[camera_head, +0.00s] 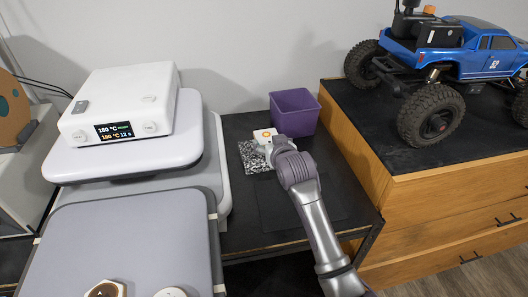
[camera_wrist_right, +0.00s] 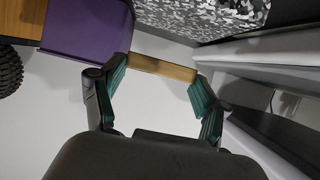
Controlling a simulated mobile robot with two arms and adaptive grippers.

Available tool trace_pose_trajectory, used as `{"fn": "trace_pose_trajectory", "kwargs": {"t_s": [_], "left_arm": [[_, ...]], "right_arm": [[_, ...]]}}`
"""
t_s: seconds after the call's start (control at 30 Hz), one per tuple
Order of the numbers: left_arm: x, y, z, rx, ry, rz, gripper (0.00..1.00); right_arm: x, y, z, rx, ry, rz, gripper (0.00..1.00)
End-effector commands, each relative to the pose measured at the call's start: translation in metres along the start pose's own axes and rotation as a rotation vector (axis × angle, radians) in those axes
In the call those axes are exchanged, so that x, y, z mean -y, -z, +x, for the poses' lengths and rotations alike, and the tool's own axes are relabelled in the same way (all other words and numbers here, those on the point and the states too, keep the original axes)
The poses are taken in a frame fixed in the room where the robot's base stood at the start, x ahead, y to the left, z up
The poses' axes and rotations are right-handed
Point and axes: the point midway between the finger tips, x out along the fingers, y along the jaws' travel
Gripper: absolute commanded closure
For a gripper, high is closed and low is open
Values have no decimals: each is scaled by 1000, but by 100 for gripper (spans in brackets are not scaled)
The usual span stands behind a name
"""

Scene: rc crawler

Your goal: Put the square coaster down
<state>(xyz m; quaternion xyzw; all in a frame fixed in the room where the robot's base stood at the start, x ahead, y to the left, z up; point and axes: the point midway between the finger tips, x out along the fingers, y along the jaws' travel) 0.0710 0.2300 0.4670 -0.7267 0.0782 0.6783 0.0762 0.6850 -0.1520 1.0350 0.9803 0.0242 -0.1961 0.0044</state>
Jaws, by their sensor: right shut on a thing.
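The square coaster (camera_head: 263,136) shows as a small pale piece with an orange mark at the fingers of my right gripper (camera_head: 271,146). In the right wrist view the coaster (camera_wrist_right: 165,68) is a tan wooden edge between the green-padded fingertips of my right gripper (camera_wrist_right: 160,80), which is shut on it. The gripper is over the far part of the black speckled square (camera_head: 256,160) on the dark table. I cannot tell whether the coaster touches that square. My left gripper is not in view.
A white heat press (camera_head: 125,115) is at left. A hexagonal piece (camera_head: 105,289) and a round one (camera_head: 170,293) lie at the bottom. A blue crawler (camera_head: 450,55) stands on the wooden cabinet (camera_head: 420,202).

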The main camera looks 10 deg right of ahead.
Motion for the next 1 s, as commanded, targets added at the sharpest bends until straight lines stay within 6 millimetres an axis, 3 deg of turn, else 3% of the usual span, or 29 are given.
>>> {"fn": "trace_pose_trajectory", "kwargs": {"t_s": [0.1, 0.3, 0.5, 0.9, 0.93, 1.0], "left_arm": [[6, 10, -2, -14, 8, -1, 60], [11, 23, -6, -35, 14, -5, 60], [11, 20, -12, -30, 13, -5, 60], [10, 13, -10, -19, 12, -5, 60], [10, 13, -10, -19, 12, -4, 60], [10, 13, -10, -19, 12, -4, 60]], "right_arm": [[11, -4, 16, 1, 0, 0, 60], [16, -14, 26, 3, -1, 0, 60], [15, -39, 36, 1, -1, -1, 60], [15, -46, 38, -1, -1, 0, 60], [15, -47, 38, 0, -1, 0, 24], [15, -46, 38, -1, -1, 0, 13]]}}
